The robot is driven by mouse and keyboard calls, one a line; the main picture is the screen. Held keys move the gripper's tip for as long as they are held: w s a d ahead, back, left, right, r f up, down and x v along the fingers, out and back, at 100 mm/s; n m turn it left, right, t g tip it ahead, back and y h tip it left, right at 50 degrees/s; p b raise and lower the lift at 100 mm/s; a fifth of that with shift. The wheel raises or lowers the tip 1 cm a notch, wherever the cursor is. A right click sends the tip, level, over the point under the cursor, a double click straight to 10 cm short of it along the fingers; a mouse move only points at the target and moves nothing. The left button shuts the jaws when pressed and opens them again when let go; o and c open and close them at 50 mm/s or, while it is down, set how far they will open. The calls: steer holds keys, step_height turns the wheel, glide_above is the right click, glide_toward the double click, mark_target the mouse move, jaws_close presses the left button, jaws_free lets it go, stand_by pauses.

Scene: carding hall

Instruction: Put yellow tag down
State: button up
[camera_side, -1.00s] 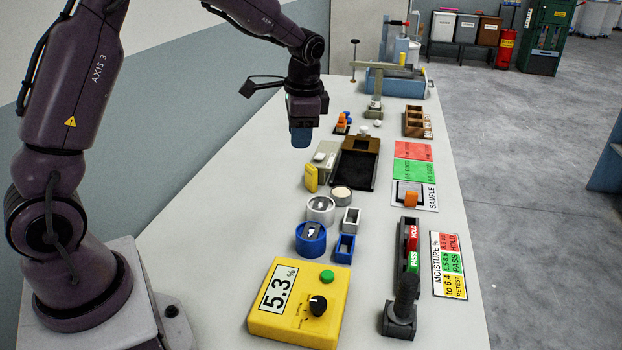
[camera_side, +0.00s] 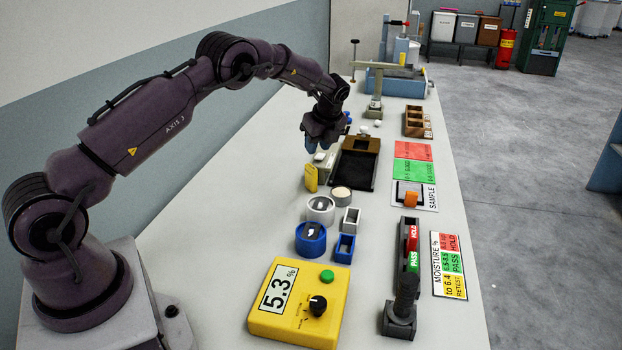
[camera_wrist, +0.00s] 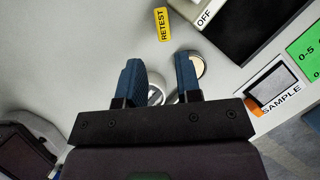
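The dark tray (camera_side: 361,170) is right of the grey box. Round white (camera_side: 320,209) and blue (camera_side: 311,238) containers and a round pot (camera_side: 341,195) stand nearer. A yellow moisture meter (camera_side: 300,303) is at the front. The bench left of these is clear.

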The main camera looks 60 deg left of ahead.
mark_target(311, 166)
steer(key=x, duration=0.8)
steer(key=shift+w+a+f, duration=0.15)
steer(key=shift+a+f, duration=0.1)
steer(key=shift+f, duration=0.1)
jaws_close()
